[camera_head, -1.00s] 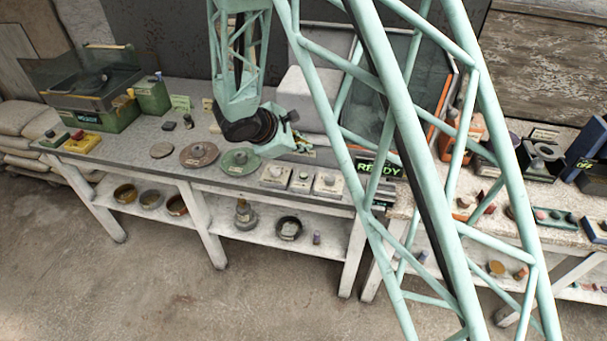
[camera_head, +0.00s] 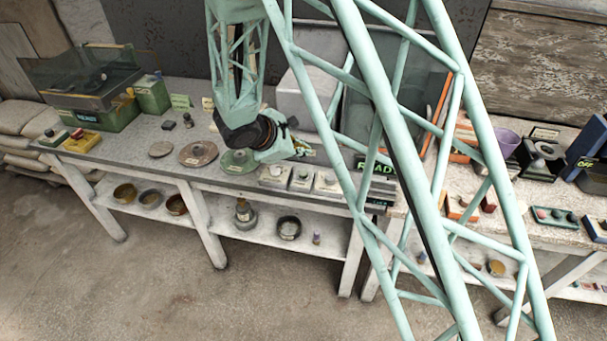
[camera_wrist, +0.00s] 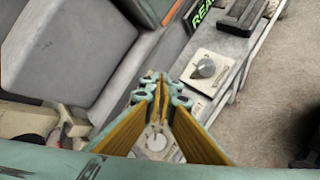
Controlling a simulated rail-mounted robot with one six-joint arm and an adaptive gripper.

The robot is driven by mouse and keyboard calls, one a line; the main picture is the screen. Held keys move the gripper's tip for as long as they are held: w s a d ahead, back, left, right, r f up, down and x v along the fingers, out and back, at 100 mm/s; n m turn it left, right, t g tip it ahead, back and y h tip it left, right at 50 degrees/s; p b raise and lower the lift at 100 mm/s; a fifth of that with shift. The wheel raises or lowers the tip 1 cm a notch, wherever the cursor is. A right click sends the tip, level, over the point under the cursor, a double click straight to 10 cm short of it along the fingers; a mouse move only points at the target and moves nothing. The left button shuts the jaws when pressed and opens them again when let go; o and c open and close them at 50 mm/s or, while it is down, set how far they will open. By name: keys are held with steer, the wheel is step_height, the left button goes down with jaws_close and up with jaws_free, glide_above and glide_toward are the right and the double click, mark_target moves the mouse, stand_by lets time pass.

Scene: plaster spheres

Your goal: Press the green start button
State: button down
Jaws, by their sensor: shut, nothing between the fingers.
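My gripper (camera_head: 304,149) is shut and empty, above the table near the READY panel. In the wrist view its yellow-padded fingers (camera_wrist: 160,80) meet at the tips. Three small white control boxes stand along the table's front edge: the left one (camera_head: 272,178), the middle one (camera_head: 300,181) and the right one (camera_head: 327,185). In the wrist view one white box carries a grey round knob (camera_wrist: 206,69), and another pale box (camera_wrist: 153,143) shows between the fingers. I cannot tell a green button on them.
A READY display (camera_head: 378,168) and a grey machine (camera_head: 310,95) stand close to my gripper. A green disc (camera_head: 238,161) and a brown disc (camera_head: 198,154) lie to its left. My lattice arm hides part of the table's right side.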

mark_target(303, 174)
steer(key=shift+f+b, duration=0.4)
steer(key=shift+f, duration=1.6)
steer(key=shift+f+b, duration=1.3)
steer(key=shift+b, duration=0.1)
